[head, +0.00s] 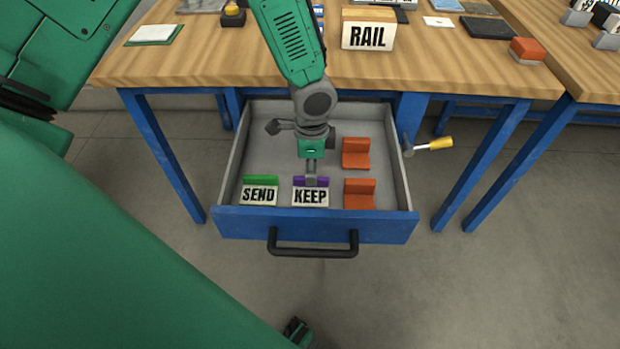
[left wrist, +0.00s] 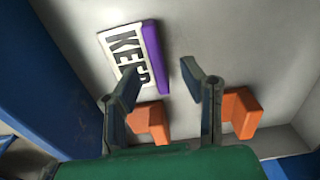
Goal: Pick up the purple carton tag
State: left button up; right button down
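The purple carton tag (head: 310,196) has a purple top strip and a white face reading KEEP. It sits at the front of the open drawer, right of a green-topped SEND tag (head: 259,195). My left gripper (head: 311,180) points down into the drawer at the KEEP tag and partly covers its purple strip. In the left wrist view the KEEP tag (left wrist: 125,55) lies beyond the fingertips, with the purple strip near the gap. The left fingers (left wrist: 160,80) are spread with nothing between them. Whether they touch the tag is unclear.
The blue-fronted drawer (head: 228,224) stands open below the wooden bench (head: 190,70). Two orange blocks, one at front (head: 359,194) and one behind (head: 356,154), are right of the tag. A RAIL sign (head: 367,36) stands above.

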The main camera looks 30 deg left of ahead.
aim_at(311, 191)
pick_arm(q)
notch_tip(311, 191, down, 4)
jog(key=shift+s+r+b, duration=0.1)
jog(key=shift+r+b, duration=0.15)
jog(key=shift+b, duration=0.25)
jog(key=shift+d+r, duration=0.1)
grip_shut()
jog(key=shift+r, duration=0.1)
